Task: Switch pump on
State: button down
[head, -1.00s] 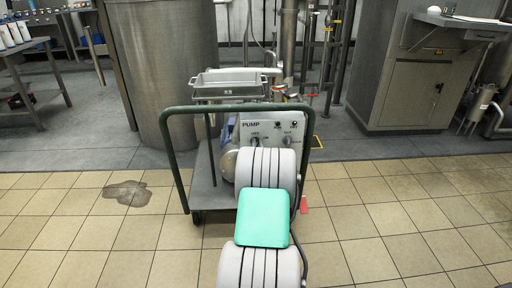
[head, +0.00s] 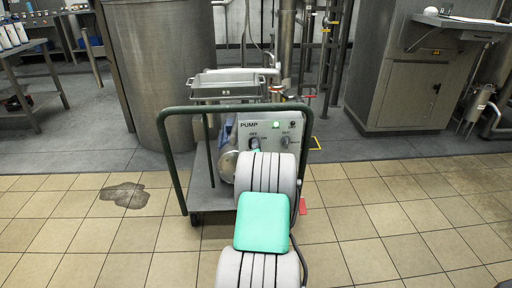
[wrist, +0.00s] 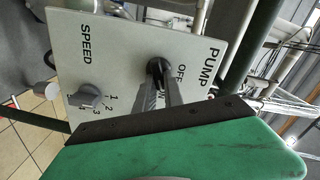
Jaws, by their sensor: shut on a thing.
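The pump's pale control panel (head: 262,132) stands on a cart, labelled PUMP. The panel also shows turned sideways in the wrist view (wrist: 125,48), with a black on/off knob (wrist: 157,66) under the OFF label. My gripper (wrist: 158,80) is shut on this knob, its two fingers at either side. My own arm hides most of the gripper in the head view. The grey SPEED knob (wrist: 87,98) sits apart from the fingers.
The cart has a green push handle (head: 228,108) around the near side of the panel. A metal tray (head: 230,84) stands behind it. A large steel tank (head: 165,65) is back left, a grey cabinet (head: 405,88) back right.

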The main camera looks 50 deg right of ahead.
jog(key=shift+s+d+m, duration=0.1)
jog(key=shift+m, duration=0.4)
jog(key=c, duration=1.7)
grip_release()
jog(key=shift+o, duration=1.3)
jog(key=p+v, duration=0.1)
jog(key=v, duration=0.7)
